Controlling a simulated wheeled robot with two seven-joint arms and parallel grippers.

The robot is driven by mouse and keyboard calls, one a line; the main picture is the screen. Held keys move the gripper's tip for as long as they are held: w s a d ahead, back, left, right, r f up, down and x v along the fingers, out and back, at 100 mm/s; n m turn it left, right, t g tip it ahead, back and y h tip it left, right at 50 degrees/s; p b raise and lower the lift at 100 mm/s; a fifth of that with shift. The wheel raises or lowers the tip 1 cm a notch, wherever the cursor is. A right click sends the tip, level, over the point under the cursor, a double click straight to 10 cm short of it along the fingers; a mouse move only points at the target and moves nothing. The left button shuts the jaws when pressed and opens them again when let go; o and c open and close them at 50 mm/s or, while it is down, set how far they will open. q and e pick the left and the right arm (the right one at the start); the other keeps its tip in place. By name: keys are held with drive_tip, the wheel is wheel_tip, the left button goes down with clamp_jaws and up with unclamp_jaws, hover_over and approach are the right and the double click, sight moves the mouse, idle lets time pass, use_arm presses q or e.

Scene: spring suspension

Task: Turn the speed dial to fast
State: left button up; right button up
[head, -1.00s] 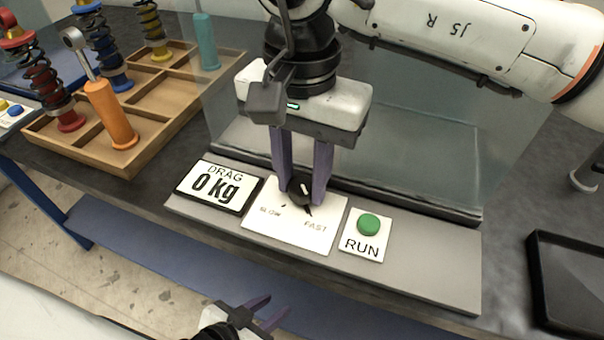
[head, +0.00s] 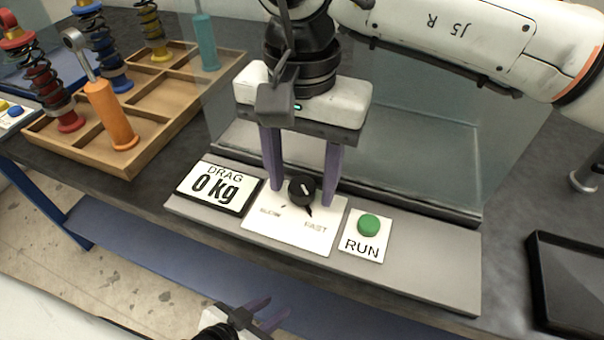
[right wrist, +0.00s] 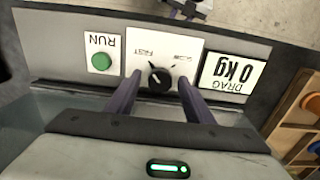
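The speed dial is a round black knob (head: 301,188) with a white line on a white plate (head: 290,231) marked SLOW and FAST. Its line seems to slant toward the FAST-side mark, and the knob also shows in the right wrist view (right wrist: 158,78). My right gripper (head: 303,194) is open, with its purple fingers on either side of the knob and visible gaps between. Its fingers also show in the right wrist view (right wrist: 155,82). My left gripper (head: 264,311) is low in the head view, open and empty, away from the panel.
The DRAG display (head: 213,187) reads 0 kg, left of the dial plate. A green RUN button (head: 369,224) is to the right. A clear screen stands behind the panel. A wooden tray (head: 133,165) with dampers and springs is at left, a black tray (head: 535,290) at right.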

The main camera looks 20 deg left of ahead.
sight(301, 185)
drive_tip(key=shift+r, duration=0.1)
wheel_tip(301, 185, up, 10)
drive_tip(key=p, duration=0.1)
idle(0.3)
